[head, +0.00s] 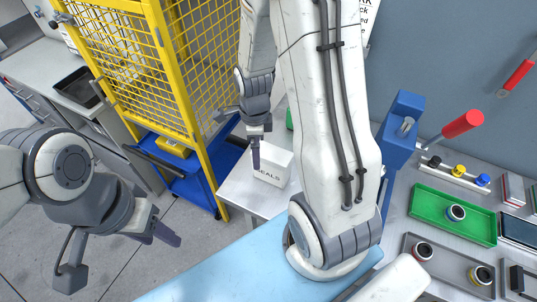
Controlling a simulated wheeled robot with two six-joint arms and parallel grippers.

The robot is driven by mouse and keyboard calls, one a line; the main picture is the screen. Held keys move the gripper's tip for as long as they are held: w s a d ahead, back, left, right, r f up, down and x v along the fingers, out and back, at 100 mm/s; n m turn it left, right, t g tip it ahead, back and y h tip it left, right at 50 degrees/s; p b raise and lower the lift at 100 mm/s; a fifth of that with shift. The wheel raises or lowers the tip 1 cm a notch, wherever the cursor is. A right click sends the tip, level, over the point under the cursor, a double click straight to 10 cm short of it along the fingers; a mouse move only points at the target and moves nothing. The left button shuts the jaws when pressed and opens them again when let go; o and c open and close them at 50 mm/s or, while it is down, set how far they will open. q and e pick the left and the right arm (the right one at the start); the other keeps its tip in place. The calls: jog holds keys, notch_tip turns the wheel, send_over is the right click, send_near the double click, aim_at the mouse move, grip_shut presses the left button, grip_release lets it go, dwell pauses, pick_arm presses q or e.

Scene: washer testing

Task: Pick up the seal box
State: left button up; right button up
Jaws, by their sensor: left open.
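The seal box (274,168), a white box with "SEALS" on its front, stands on a light grey table top (240,195) in the middle of the head view. My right gripper (238,141) hangs down by the box's left side with its fingers spread. One dark finger overlaps the box's upper left edge in the picture; I cannot tell if it touches. My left gripper (124,262) is open and empty at the lower left, away from the box. My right arm hides what lies right of the box.
A yellow mesh cage (118,55) with a blue base (185,185) stands behind, left of the box. A pale blue surface (215,272) lies in front. At right are a blue post (397,140) with a red handle, a green tray (425,203) and a grey tray (452,268).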

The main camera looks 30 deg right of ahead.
aim_at(272, 154)
jog(key=d+m, duration=0.1)
jog(key=d+f+m, duration=0.1)
jog(key=d+m, duration=0.1)
jog(key=d+f+m, duration=0.1)
jog(key=m, duration=0.1)
jog(key=shift+s+d+f+p, duration=0.1)
jog(key=shift+d+p, duration=0.2)
jog(key=shift+p, duration=0.05)
jog(key=shift+m, duration=0.4)
notch_tip(272, 154, down, 4)
jog(key=shift+d+f+p, duration=0.1)
jog(key=shift+p, duration=0.25)
jog(key=shift+f, duration=0.55)
jog(key=shift+f+p, duration=0.4)
jog(key=f+p, duration=0.1)
jog(key=f, duration=0.2)
jog(key=shift+d, duration=0.2)
jog(key=shift+w+f, duration=0.2)
jog(key=shift+f, duration=0.5)
jog(key=shift+c, duration=0.3)
grip_shut()
